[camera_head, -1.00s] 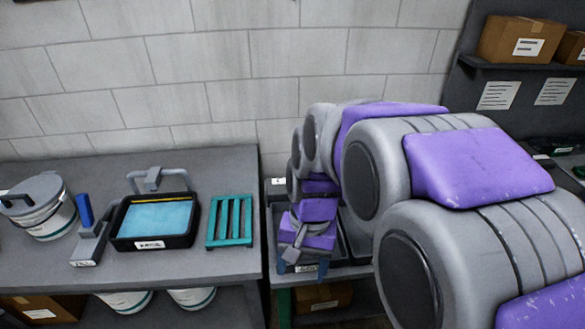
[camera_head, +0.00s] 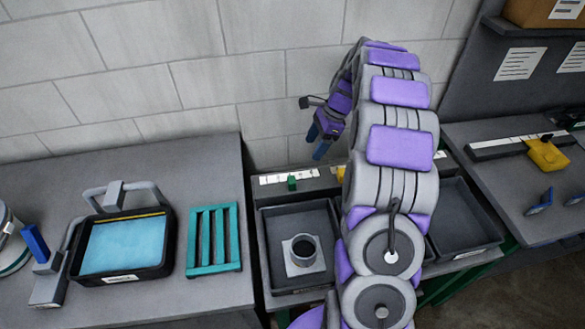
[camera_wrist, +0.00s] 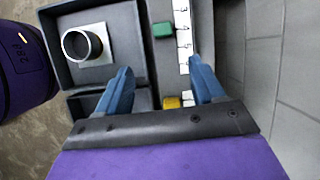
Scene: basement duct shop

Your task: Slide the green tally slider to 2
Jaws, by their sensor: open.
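The green tally slider (camera_head: 291,182) is a small block on the rail at the back of the tray bench. It stands in front of a white number strip (camera_head: 283,178). In the wrist view the green slider (camera_wrist: 163,30) sits beyond my fingertips, beside the strip (camera_wrist: 184,32); a 3 and a 4 seem to show near it, but the digits are small. My gripper (camera_head: 317,142) is open and empty, above the rail and right of the green slider. In the wrist view its blue fingers (camera_wrist: 160,68) are spread, with no contact with the slider visible.
A yellow slider (camera_wrist: 173,102) sits on the same rail, between my fingers in the wrist view. A dark tray (camera_head: 262,235) holds a grey round collar (camera_head: 304,252). Another dark tray (camera_head: 462,220) stands to the right. The block wall rises close behind the rail.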

